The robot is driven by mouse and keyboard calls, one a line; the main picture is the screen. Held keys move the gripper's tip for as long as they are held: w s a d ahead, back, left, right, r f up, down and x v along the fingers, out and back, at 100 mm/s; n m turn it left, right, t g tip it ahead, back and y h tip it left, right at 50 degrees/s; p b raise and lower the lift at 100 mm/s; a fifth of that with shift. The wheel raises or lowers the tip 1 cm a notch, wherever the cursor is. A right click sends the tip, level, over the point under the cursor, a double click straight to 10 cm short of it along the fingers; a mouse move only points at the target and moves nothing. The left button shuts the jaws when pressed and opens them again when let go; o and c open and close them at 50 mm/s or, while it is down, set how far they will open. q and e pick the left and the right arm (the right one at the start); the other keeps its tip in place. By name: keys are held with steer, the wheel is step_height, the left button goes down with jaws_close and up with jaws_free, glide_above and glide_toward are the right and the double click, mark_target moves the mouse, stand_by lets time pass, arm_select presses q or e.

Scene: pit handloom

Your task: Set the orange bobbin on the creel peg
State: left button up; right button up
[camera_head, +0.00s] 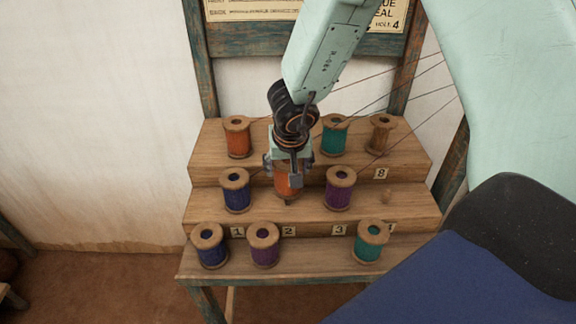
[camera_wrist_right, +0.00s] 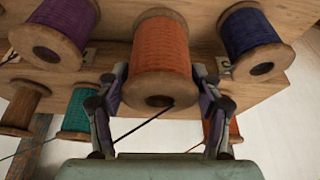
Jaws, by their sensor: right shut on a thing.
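My right gripper (camera_head: 284,172) is shut on an orange bobbin (camera_head: 288,183), with a finger on each side of it. The bobbin is over the middle step of the wooden creel (camera_head: 410,204), between a dark blue bobbin (camera_head: 236,191) and a purple bobbin (camera_head: 339,190). In the right wrist view the held orange bobbin (camera_wrist_right: 160,52) sits between the fingers of my right gripper (camera_wrist_right: 163,98). I cannot tell whether it touches the step; its peg is hidden. My left gripper is not in view.
The top step holds another orange bobbin (camera_head: 237,139), a teal one (camera_head: 335,136) and a brown one (camera_head: 381,135). The bottom step holds blue (camera_head: 210,247), purple (camera_head: 263,246) and teal (camera_head: 370,242) bobbins, with a gap before the teal. Threads run to the upper right.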

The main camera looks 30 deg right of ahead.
steer(key=shift+s+a+f+b, duration=0.15)
steer(key=shift+f+b, duration=0.15)
steer(key=shift+f, duration=0.25)
steer(key=shift+d+f+b, duration=0.25)
steer(key=shift+f+b, duration=0.5)
steer(key=shift+f, duration=0.4)
steer(key=shift+a+f+b, duration=0.2)
steer(key=shift+f+b, duration=0.15)
steer(key=shift+f, duration=0.05)
steer(key=shift+d, duration=0.15)
steer(key=o, duration=1.2)
steer(key=shift+o, duration=0.5)
steer(key=shift+o, duration=0.7)
